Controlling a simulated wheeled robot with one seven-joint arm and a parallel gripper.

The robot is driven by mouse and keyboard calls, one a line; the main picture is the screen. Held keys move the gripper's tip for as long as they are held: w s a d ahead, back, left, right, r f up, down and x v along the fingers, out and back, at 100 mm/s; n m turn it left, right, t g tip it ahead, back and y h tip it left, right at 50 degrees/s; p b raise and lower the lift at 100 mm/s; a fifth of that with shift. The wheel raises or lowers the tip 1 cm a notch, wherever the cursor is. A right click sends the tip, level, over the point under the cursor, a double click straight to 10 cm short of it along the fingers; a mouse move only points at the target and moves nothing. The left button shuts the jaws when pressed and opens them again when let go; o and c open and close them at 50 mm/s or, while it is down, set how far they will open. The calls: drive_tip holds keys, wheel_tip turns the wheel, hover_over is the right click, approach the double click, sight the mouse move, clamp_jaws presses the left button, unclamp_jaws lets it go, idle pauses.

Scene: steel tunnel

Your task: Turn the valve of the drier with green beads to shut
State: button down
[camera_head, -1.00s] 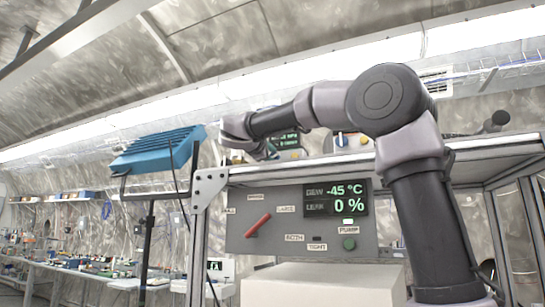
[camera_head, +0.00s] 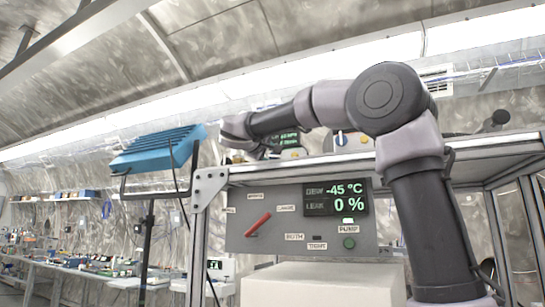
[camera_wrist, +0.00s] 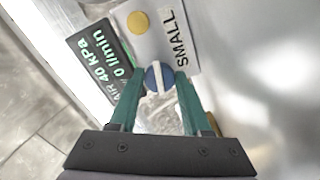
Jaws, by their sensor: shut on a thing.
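In the wrist view, my gripper (camera_wrist: 160,80) has its two green fingers on either side of a round blue valve knob (camera_wrist: 151,78) with a white bar across it, and is shut on it. The knob sits at the edge of a pale panel (camera_wrist: 165,52) marked "SMALL", with a yellow dot. A clear, greyish body shows between the fingers below the knob; I cannot make out green beads in it. In the head view my gripper is hidden behind my wrist, above the shelf.
A display (camera_wrist: 100,60) beside the held knob reads "AIR 40 kPa" and 0 l/min. Below the shelf (camera_head: 480,143), a grey panel (camera_head: 270,243) has a red lever (camera_head: 258,224) and a screen (camera_head: 335,197) reading -45 °C and 0 %. A blue lamp (camera_head: 155,150) stands left.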

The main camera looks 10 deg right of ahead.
drive_tip(key=shift+f, duration=0.1)
idle(0.3)
drive_tip(key=shift+c, duration=1.8)
unclamp_jaws()
drive_tip(key=v, duration=1.1)
